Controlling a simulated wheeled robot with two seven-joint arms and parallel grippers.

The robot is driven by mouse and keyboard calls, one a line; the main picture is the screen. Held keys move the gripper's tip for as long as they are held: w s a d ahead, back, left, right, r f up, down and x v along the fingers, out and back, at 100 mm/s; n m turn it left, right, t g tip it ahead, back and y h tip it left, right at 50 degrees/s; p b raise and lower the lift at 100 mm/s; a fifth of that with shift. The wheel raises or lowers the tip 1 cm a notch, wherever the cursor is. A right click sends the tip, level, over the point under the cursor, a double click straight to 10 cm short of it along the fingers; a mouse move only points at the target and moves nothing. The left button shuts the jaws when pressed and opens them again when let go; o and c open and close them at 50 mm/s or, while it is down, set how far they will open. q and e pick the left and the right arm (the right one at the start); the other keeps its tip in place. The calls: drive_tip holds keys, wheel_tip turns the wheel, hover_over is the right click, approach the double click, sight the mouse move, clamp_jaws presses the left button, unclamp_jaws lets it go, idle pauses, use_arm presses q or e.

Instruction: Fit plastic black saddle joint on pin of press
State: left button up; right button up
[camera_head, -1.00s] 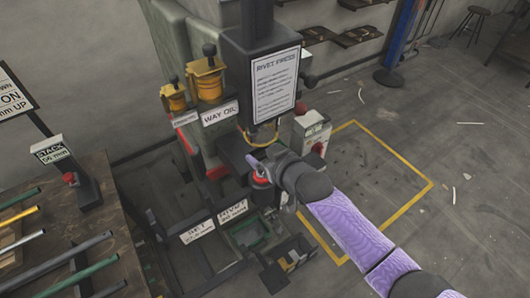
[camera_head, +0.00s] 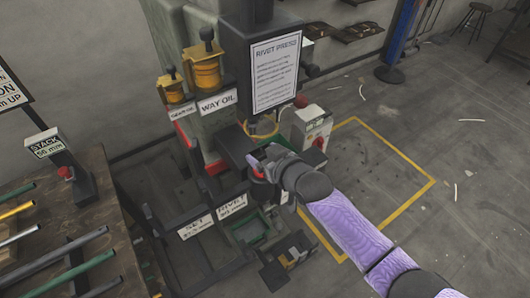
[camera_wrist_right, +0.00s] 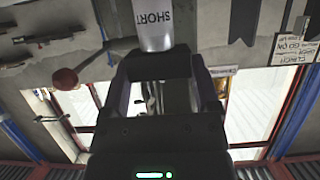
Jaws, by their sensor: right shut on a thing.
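The rivet press (camera_head: 232,110) stands in the middle of the head view. My right gripper (camera_head: 257,168) is at its front, below the head of the press, and largely hides the working spot and the pin. In the right wrist view, the gripper (camera_wrist_right: 158,68) is shut on a black piece (camera_wrist_right: 155,66), which I take for the saddle joint; its shape is hard to make out. A pale grey cylinder marked SHORT (camera_wrist_right: 155,22) shows just past the fingertips. I cannot tell whether the black piece touches it. My left gripper is not in view.
A wooden bench (camera_head: 95,215) with coloured rods and a STACK sign (camera_head: 46,145) stands at the left. Yellow-topped oil cups (camera_head: 205,70) are on the press. A control box (camera_head: 312,128) stands right of it. The floor at right is open.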

drive_tip(key=o, duration=1.1)
drive_tip(key=shift+c, duration=0.2)
drive_tip(key=p+v, duration=0.4)
drive_tip(key=v, duration=0.6)
drive_tip(key=shift+f, duration=0.1)
